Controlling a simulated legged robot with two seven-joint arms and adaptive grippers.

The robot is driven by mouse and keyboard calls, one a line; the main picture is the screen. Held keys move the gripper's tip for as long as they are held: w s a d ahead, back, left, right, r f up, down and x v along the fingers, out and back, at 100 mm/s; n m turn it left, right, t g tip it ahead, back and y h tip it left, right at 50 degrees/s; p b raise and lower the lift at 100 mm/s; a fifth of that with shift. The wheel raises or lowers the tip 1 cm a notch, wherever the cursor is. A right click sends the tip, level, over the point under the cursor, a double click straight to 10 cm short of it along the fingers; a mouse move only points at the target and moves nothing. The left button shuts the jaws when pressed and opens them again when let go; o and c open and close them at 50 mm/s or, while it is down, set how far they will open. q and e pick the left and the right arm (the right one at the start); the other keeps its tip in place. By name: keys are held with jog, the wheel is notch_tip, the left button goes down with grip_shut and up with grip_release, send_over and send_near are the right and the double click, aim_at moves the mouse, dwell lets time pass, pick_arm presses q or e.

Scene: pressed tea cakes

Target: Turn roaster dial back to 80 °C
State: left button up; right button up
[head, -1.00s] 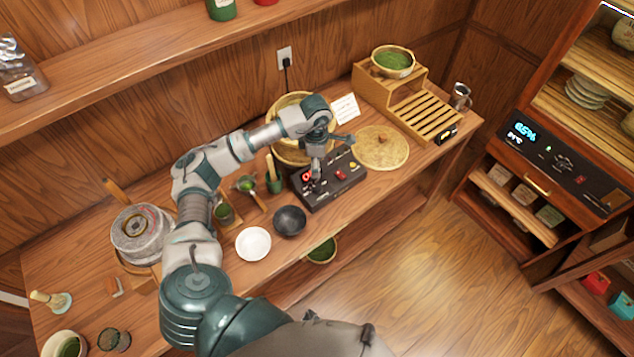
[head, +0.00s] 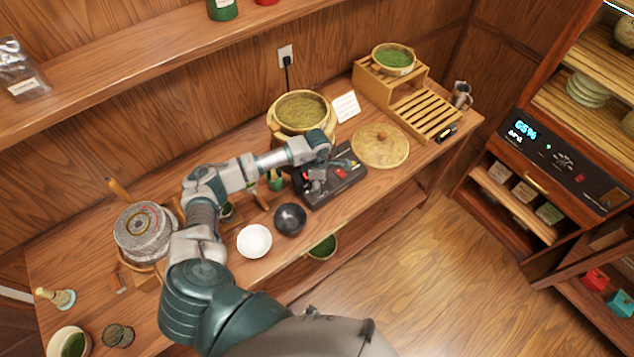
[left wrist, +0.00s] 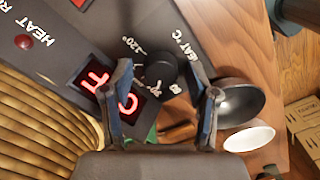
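The roaster dial (left wrist: 160,72) is a round black knob on the dark control panel (left wrist: 70,22), with white marks around it including 120° and 80. Its pointer cannot be made out. My left gripper (left wrist: 160,68) is open, with a fingertip on either side of the dial and a gap at each side. In the head view my left gripper (head: 316,182) is low over the left part of the panel (head: 345,187) and hides the dial. Red-lit displays (left wrist: 128,103) sit beside the dial, partly behind a finger. The roaster basket (head: 302,112) stands behind the panel.
A whisk stand and green tea tools are close on the left, partly under my arm.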

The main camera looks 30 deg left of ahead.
pick_arm(q)
jog(key=c, duration=0.9)
jog(key=shift+n, duration=0.7)
jog(key=shift+n+b, duration=0.5)
jog(key=shift+n, duration=0.6)
jog(key=n, duration=0.3)
jog(key=shift+n, duration=0.4)
jog(key=shift+r+n+b, duration=0.1)
jog(key=shift+n+b, duration=0.2)
